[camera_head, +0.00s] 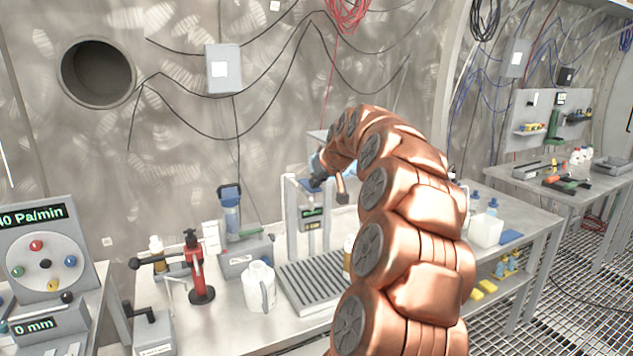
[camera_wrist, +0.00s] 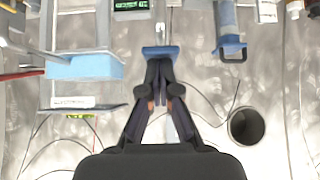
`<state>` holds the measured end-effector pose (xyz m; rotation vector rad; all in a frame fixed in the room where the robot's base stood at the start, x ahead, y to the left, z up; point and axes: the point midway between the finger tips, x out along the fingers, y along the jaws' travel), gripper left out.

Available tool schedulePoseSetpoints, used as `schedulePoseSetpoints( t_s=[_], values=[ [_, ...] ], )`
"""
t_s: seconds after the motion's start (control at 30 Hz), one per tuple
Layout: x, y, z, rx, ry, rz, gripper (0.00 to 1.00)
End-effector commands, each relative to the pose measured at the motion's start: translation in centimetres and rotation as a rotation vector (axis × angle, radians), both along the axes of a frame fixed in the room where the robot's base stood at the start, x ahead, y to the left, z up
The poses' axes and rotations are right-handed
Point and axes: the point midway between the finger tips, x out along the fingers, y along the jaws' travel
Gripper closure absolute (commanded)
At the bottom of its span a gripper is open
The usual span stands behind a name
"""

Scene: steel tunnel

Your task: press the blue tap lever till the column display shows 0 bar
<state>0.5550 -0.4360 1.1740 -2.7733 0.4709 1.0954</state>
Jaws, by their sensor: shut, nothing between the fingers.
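The blue tap lever (camera_head: 311,185) sits at the top of a grey column on the bench, and it also shows in the wrist view (camera_wrist: 160,51). My gripper (camera_head: 318,168) is shut and empty, its fingertips right at the lever. In the wrist view my gripper (camera_wrist: 160,64) overlaps the lever's edge; I cannot tell whether it is pressing or only touching. The column display (camera_head: 312,212) has green characters too small to read. The display also shows at the top edge of the wrist view (camera_wrist: 131,5), partly cut off.
A slatted drain tray (camera_head: 312,283) lies below the column. A white jug (camera_head: 259,287), a red hand pump (camera_head: 198,268) and a blue filter housing (camera_head: 230,212) stand to the left. White containers (camera_head: 486,230) stand to the right. Cables hang along the wall behind.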

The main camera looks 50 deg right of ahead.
Motion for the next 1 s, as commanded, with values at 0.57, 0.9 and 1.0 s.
schedulePoseSetpoints(
  t_s=[0.57, 0.9, 1.0],
  values=[
    [-0.02, -0.02, -0.1, 0.001, 0.002, 0.0, 1.0],
    [-0.01, -0.06, 0.45, -0.001, 0.0, -0.001, 1.0],
    [-0.02, -0.07, 0.87, -0.001, 0.0, -0.001, 1.0]
  ],
)
